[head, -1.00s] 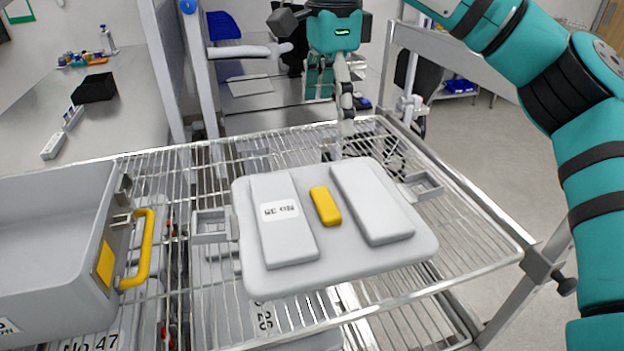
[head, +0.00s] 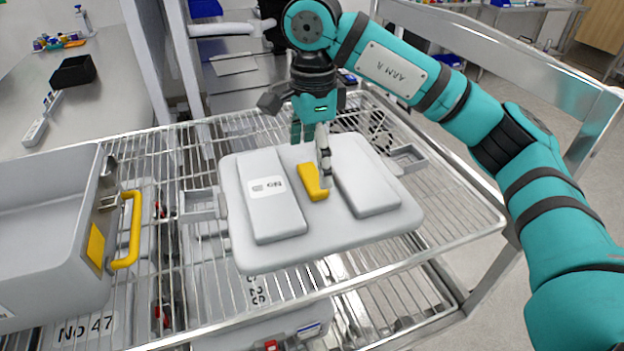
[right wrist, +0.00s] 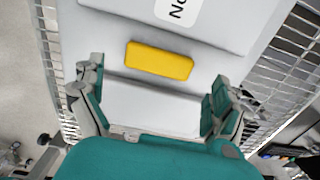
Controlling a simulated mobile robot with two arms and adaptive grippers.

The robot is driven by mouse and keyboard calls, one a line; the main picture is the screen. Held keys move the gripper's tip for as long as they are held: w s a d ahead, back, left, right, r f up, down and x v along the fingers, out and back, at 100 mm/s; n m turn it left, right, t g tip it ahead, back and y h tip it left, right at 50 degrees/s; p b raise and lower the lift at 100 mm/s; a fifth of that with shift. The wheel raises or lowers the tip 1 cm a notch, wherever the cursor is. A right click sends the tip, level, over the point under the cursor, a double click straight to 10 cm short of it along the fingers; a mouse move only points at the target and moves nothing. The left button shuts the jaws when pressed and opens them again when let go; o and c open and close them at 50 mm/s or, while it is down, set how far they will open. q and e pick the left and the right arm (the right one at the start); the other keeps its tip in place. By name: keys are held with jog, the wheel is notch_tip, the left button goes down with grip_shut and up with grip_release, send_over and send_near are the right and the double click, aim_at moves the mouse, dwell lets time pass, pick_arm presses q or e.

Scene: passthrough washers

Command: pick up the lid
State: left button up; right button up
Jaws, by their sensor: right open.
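The lid (head: 240,235) is a light grey plate with two raised pads and a yellow block (head: 313,182) in the middle. It lies on the wire rack, and a label sits on its left pad. My right gripper (head: 322,172) is over the lid beside the yellow block and partly covers it in the head view. In the right wrist view the gripper (right wrist: 155,100) is open and empty, its fingers wide apart, with the yellow block (right wrist: 159,60) just beyond the fingertips. The gap in height to the lid is hard to judge. My left gripper is not in view.
A grey bin (head: 45,215) with a yellow handle (head: 130,230) stands left of the lid on the wire rack (head: 440,215). More labelled bins sit below the rack. A bench (head: 100,110) with a black box (head: 72,71) is at the back left.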

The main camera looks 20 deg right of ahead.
aim_at(312, 176)
jog(key=shift+s+f+p, duration=0.1)
jog(key=shift+f+p, duration=0.65)
jog(key=shift+f, duration=1.15)
jog(key=shift+a, duration=0.1)
jog(key=c, duration=1.5)
jog(key=shift+c, duration=0.3)
jog(key=shift+r, duration=0.1)
